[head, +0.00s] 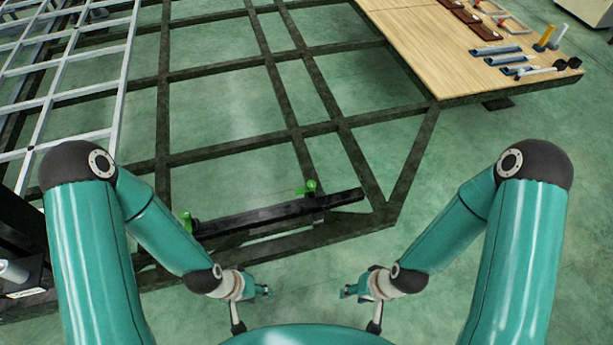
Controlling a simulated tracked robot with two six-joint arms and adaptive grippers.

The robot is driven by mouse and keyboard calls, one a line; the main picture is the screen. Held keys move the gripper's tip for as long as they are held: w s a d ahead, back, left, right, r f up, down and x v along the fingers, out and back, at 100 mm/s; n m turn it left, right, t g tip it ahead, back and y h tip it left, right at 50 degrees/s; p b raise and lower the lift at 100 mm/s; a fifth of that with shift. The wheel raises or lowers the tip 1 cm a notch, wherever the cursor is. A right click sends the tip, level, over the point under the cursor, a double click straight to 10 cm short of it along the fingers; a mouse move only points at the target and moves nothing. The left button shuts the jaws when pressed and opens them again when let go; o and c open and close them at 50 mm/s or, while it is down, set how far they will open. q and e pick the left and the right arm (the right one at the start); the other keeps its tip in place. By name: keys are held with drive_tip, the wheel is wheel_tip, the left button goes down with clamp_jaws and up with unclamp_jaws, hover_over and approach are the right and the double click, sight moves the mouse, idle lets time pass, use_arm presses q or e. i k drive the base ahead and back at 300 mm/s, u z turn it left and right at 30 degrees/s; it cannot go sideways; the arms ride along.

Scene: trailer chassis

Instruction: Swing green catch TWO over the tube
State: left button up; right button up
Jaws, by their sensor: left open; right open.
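A black tube (265,217) lies along the near rail of the dark chassis frame, slanting slightly up to the right. One green catch (309,187) stands at the tube's far side, right of its middle. Another green catch (187,222) stands at the tube's left end. I cannot read which of them is TWO, and neither clearly lies across the tube. My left gripper (264,291) is open and empty, nearer to me than the tube. My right gripper (347,291) is open and empty, also on the near side, below the tube's right part. Both are apart from the catches.
The dark chassis frame (230,152) has open bays showing green floor. A pale metal grid (70,70) lies at the left. A wooden deck (425,45) at the upper right carries blue tubes (497,50), brown blocks and tools. The floor at the right (590,200) is clear.

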sight(312, 185)
drive_tip(key=i, duration=0.85)
drive_tip(key=z, duration=0.05)
